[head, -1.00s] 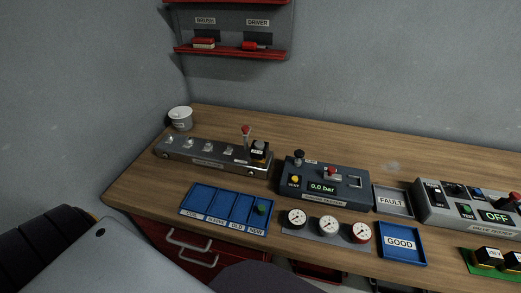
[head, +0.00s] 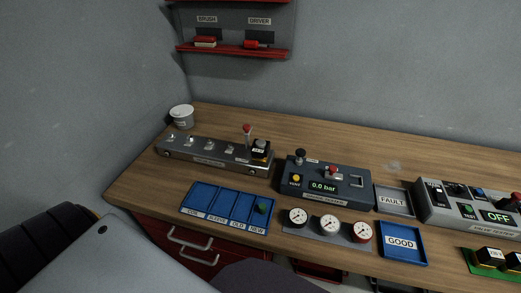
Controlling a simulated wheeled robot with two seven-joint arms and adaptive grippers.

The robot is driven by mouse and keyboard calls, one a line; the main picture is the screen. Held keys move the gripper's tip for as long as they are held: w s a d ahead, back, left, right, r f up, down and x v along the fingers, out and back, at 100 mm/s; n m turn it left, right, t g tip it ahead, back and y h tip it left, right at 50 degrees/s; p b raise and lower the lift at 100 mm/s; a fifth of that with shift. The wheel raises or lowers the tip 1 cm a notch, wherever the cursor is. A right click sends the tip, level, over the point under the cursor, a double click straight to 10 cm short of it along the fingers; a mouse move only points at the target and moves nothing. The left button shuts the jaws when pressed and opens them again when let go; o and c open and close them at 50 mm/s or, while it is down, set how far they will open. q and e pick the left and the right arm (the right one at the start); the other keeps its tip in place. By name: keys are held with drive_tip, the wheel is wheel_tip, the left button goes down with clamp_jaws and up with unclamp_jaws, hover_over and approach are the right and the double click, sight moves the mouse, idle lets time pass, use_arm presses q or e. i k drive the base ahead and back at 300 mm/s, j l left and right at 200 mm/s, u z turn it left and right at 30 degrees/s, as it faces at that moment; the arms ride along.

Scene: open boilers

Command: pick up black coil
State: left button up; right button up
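A black coil (head: 260,146) with a small label sits on the right end of the long grey metal fixture (head: 208,155) at the back left of the wooden bench. A red-tipped lever (head: 247,131) stands just left of it. Another pair of black blocks with labels (head: 490,255) sits on a green mat at the right edge; I cannot tell whether they are coils. My arm parts show at the lower left, but neither gripper is in view.
A blue compartment tray (head: 226,206) lies in front of the fixture, with a green piece in its right compartment. A grey tester (head: 323,186), several gauges (head: 330,223), a FAULT tray (head: 393,201) and a GOOD tray (head: 402,242) lie to the right. A white cup (head: 182,116) stands behind.

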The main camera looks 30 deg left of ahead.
sight(259, 154)
drive_tip(key=k+j+z, duration=0.15)
drive_tip(key=k+z, duration=0.15)
drive_tip(key=k, duration=0.15)
drive_tip(key=k+z, duration=0.3)
drive_tip(key=k+j, duration=0.05)
drive_tip(key=k, duration=0.05)
